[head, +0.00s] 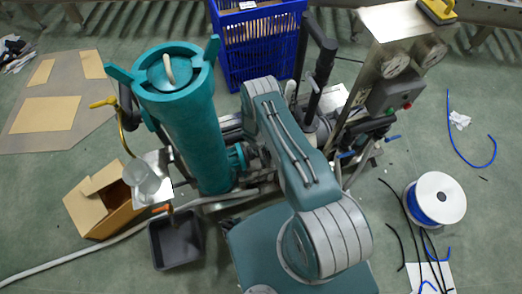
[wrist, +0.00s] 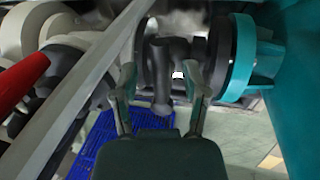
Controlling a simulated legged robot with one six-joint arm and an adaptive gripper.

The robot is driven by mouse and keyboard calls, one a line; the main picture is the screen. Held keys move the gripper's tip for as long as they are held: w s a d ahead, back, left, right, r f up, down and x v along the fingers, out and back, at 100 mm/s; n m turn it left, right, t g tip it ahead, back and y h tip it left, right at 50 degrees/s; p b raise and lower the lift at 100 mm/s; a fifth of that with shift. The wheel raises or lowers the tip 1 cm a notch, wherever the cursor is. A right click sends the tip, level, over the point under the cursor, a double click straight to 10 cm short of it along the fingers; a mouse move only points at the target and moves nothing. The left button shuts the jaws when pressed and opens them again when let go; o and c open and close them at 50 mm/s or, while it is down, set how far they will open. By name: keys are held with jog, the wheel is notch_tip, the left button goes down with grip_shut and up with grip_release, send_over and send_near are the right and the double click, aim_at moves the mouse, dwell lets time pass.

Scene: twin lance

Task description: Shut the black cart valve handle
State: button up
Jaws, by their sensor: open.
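A dark grey-black valve handle (wrist: 161,80) hangs down between the fingers of my gripper (wrist: 161,88) in the wrist view. The fingers stand apart, one on each side of it, and I cannot tell whether either touches it. My gripper is open and holds nothing. In the head view my own arm covers the gripper and the place where it works. Tall black levers (head: 322,70) stand on the cart just right of my arm in the head view; I cannot tell whether one of them is this handle.
A teal cylinder (head: 190,125) stands left of my arm. In the wrist view a teal flange (wrist: 243,58) is close on the right; a pale bar (wrist: 85,95) and a red handle (wrist: 22,80) are on the left. A blue crate (head: 258,45) stands behind.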

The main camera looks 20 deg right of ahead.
notch_tip(320, 180, up, 12)
jog(key=a, duration=0.2)
jog(key=shift+a+f, duration=0.2)
dwell(0.4)
